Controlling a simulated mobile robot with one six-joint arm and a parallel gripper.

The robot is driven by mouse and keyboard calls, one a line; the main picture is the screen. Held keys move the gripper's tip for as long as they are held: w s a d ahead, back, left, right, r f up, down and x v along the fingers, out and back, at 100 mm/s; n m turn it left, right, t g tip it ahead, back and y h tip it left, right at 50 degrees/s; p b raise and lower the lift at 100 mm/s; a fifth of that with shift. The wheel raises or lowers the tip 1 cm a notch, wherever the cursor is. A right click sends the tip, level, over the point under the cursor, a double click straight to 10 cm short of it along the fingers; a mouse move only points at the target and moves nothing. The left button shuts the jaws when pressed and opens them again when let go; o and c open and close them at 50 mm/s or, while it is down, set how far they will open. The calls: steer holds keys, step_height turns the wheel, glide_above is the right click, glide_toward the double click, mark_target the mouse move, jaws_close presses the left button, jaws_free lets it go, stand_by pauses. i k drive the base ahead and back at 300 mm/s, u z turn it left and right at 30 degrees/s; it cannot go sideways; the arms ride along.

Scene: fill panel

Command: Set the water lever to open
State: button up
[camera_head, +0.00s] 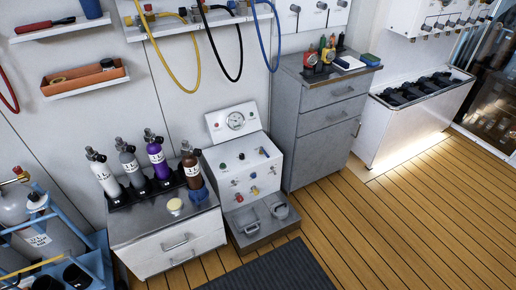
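The white fill panel (247,172) stands on the floor in the middle of the view. A round gauge (236,121) sits on its raised back plate. The front face carries a row of small dark levers or knobs (242,156). My gripper is not in view.
Left of the panel, a low cabinet (175,241) holds several small cylinders (158,160). Right of it stands a grey drawer cabinet (323,138). Hoses (197,70) hang above from a wall shelf. A dark mat (275,270) lies in front. The wooden floor (400,220) is clear to the right.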

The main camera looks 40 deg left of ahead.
mark_target(261, 148)
steer(key=u, duration=0.5)
steer(key=i, duration=0.55)
steer(key=u, duration=0.75)
steer(key=i, duration=0.8)
steer(key=u, duration=0.4)
